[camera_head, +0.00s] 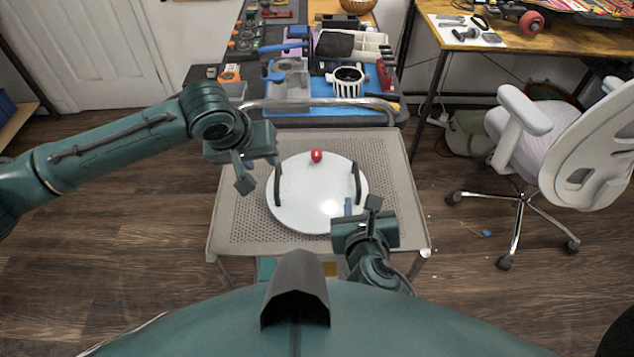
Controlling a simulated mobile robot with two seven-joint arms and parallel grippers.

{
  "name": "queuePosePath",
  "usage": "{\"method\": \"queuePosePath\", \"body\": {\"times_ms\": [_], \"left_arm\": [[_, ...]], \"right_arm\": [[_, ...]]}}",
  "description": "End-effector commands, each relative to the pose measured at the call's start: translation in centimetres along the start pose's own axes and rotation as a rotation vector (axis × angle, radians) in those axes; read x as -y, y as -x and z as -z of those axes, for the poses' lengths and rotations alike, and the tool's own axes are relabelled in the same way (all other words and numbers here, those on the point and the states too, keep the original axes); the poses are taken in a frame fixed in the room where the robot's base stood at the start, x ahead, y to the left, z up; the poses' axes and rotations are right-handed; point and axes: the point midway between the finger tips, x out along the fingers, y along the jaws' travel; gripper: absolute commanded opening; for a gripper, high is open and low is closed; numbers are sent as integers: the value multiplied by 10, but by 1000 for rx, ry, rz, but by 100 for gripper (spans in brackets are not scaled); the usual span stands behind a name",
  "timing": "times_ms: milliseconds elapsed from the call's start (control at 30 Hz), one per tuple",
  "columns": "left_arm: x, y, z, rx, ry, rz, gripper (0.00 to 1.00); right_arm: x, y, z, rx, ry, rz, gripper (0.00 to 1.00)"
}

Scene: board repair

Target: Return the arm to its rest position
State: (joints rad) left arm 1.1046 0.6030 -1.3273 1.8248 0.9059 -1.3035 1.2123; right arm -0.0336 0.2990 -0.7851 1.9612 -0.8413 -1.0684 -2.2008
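My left gripper (260,170) is at the end of the arm that reaches in from the left. It hangs near the left edge of the round white board, with its two fingers apart and nothing seen between them. My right gripper (360,206) is low at the board's lower right edge. Its fingers look apart, with nothing seen between them. Part of the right arm is hidden behind my own body.
The white board (310,195) has dark handles at left (277,186) and right (356,183). A small red object (316,156) is at its far edge. The board lies on a grey perforated cart (240,215). A cluttered workbench (290,122) stands behind; a white chair (570,150) is right.

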Motion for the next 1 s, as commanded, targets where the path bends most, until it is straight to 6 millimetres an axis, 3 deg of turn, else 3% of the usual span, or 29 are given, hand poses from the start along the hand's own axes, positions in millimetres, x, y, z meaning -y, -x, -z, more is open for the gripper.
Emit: {"method": "queuePosePath", "body": {"times_ms": [400, 533, 667, 800, 1000], "left_arm": [[0, 0, -1, 1, -1, -1, 33], [-11, -4, -14, 12, -39, -29, 33], [-36, -9, -48, 26, -134, -109, 33], [-60, -6, -85, 8, -232, -211, 33], [-57, 2, -122, -49, -276, -271, 33]], "right_arm": [[0, 0, 0, -1, -2, 0, 34], [4, 2, 4, -31, -98, 9, 34], [18, 10, 17, -120, -395, 47, 34], [36, 25, 38, -244, -843, 141, 34], [60, 53, 67, -383, -1469, 347, 34]]}}
